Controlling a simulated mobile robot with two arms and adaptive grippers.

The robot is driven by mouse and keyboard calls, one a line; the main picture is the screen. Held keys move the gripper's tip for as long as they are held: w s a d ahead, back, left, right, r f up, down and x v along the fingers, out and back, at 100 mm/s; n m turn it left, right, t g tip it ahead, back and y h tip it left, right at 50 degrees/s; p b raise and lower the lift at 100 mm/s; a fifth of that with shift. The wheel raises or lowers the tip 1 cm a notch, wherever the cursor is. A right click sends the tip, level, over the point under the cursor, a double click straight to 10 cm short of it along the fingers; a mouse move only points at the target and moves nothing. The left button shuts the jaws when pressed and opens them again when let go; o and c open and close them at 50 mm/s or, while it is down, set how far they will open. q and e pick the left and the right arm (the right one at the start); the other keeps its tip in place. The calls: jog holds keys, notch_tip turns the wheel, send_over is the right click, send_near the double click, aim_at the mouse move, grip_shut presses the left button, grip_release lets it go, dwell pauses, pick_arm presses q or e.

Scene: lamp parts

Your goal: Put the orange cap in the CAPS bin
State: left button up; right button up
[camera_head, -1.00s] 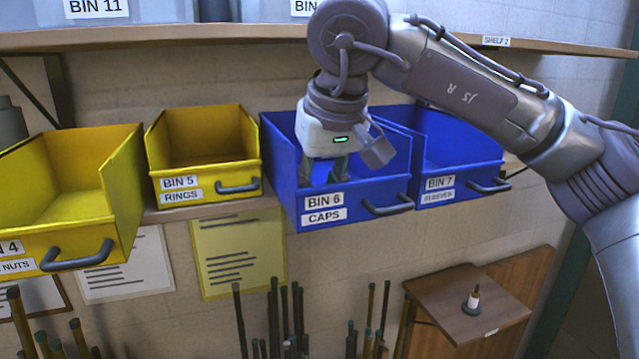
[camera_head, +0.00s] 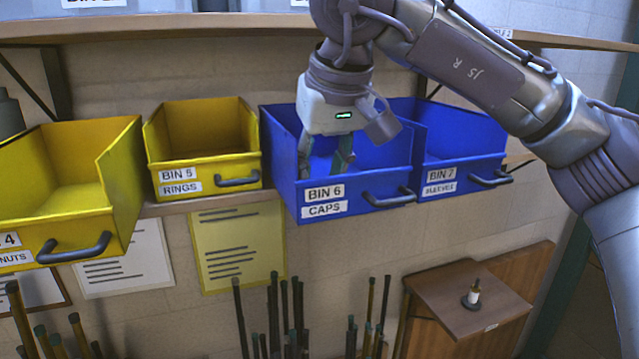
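The blue CAPS bin (camera_head: 376,205), labelled BIN 6, hangs in the middle of the row. My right gripper (camera_head: 324,168) reaches down into it from above. Its two fingers are spread apart, with only blue bin surface showing between them. The fingertips are low in the bin, close behind its front wall. I do not see an orange cap; the bin's floor is hidden behind its front wall and the gripper. My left gripper is not in view.
Blue BIN 7 (camera_head: 462,150) adjoins on the right, partly behind my arm. Yellow RINGS bin (camera_head: 205,150) and yellow NUTS bin (camera_head: 60,225) stand left. A shelf (camera_head: 150,27) runs above. Below are several upright rods and a small wooden table (camera_head: 440,290) holding a small part (camera_head: 472,294).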

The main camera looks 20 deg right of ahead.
jog(key=v, duration=1)
jog(key=shift+b, duration=0.35)
jog(key=shift+f, duration=0.1)
